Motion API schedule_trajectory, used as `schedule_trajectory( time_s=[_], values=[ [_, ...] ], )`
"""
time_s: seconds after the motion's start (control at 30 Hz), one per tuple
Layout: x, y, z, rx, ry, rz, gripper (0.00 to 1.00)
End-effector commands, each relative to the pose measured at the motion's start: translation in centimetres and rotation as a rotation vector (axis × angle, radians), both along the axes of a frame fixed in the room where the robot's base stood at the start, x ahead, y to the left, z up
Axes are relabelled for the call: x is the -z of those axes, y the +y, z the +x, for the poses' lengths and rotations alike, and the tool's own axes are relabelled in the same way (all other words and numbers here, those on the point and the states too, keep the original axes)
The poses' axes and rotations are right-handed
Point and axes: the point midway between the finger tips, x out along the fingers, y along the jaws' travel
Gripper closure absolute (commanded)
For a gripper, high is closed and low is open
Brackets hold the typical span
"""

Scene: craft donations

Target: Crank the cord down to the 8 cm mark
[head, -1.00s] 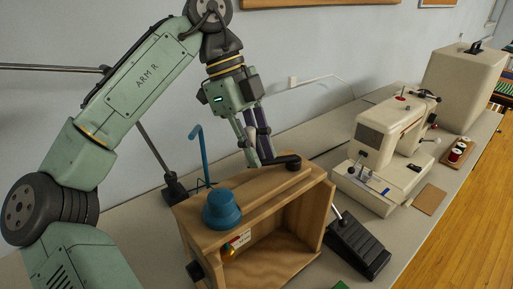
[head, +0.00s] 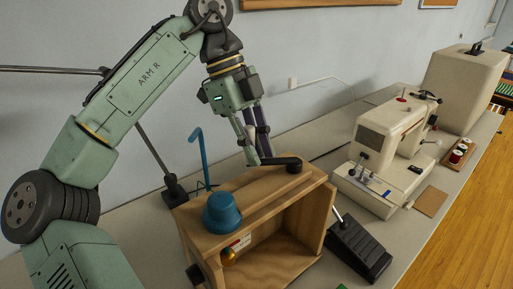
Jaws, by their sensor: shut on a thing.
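A wooden box (head: 318,188) with an open front stands on the table. On its top is a black crank (head: 280,161) with its hub near the right end and its arm pointing left. My gripper (head: 254,155) reaches down from above and is shut at the left end of the crank, on what looks like its pale handle (head: 250,152). A brass-coloured weight (head: 229,257) shows inside the box at the left, beside a white scale card (head: 240,242) with a red mark. The card's marks are too small to read, and the cord cannot be made out.
A blue knob-like piece (head: 222,213) sits on the box's left end, with a blue hooked rod (head: 197,155) behind it. A black foot pedal (head: 358,248) lies right of the box. A cream sewing machine (head: 385,150) stands further right.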

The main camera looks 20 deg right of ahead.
Motion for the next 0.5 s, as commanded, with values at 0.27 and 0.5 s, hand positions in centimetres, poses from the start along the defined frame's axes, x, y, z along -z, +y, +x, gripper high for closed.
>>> schedule_trajectory(
  time_s=[0.27, 0.5],
  values=[
    [-0.08, 0.2, 0.07, -0.006, -0.001, 0.004, 0.8],
    [-0.09, 0.12, 0.05, -0.004, -0.001, 0.002, 0.64]
  ],
)
